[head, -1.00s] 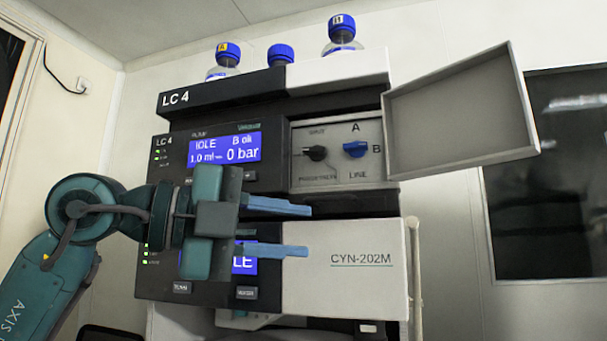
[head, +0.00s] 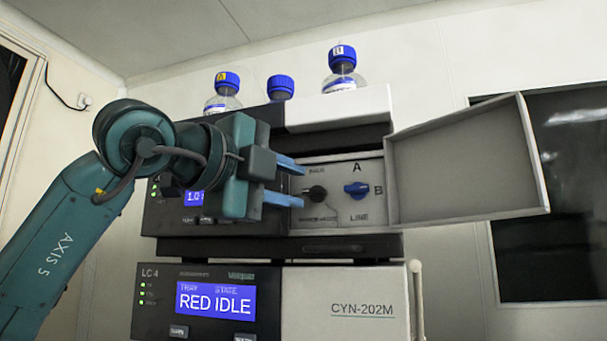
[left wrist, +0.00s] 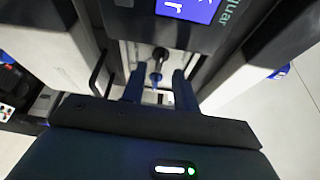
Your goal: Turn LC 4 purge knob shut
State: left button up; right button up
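The black purge knob (head: 316,194) sits on the recessed grey panel (head: 336,211) of the upper LC 4 module. Its small labels are too blurred to read surely, and its left side is close to my fingertips. My left gripper (head: 303,186) is open, with its two blue fingers one above the other, pointing right at the knob. In the left wrist view the dark knob (left wrist: 159,54) lies just beyond and between the spread fingertips (left wrist: 158,80). Contact cannot be told. My right gripper is out of view.
A blue A/B line knob (head: 357,190) is right of the black one. The panel's door (head: 465,170) stands open to the right. Blue-capped bottles (head: 342,68) stand on top. A lower module (head: 345,300) reads CYN-202M; its display (head: 215,302) reads RED IDLE.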

aim_at(310, 192)
pick_arm(q)
jog(key=shift+p+x, duration=0.5)
jog(key=shift+x, duration=1.25)
grip_shut()
